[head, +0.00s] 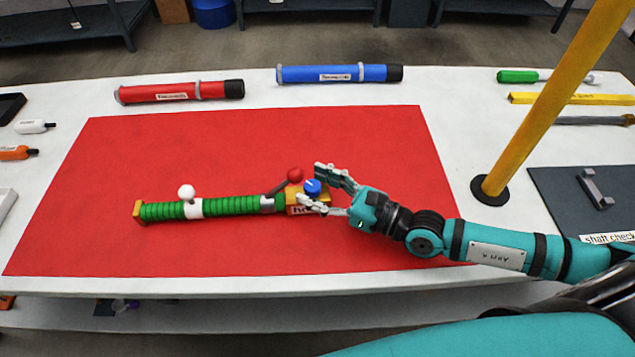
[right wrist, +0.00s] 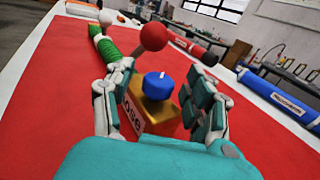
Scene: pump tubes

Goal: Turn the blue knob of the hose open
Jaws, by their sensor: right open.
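The green ribbed hose (head: 240,206) lies across the red mat (head: 330,140). At its right end is a yellow-brown block (head: 295,197) with a label, and the blue knob (head: 312,187) sits on top of it. A lever with a red ball (head: 295,175) stands beside the knob. My right gripper (head: 310,186) is open, with its fingers on either side of the knob. In the right wrist view the blue knob (right wrist: 158,85) shows a white mark and lies between the fingers, with visible gaps. The left gripper is not in view.
A red tube (head: 180,92) and a blue tube (head: 335,74) lie along the table's back. A yellow post (head: 545,100) stands at the right, near a dark mat with a grey handle (head: 597,188). A white ball (head: 187,191) sits on the hose. The mat's front is clear.

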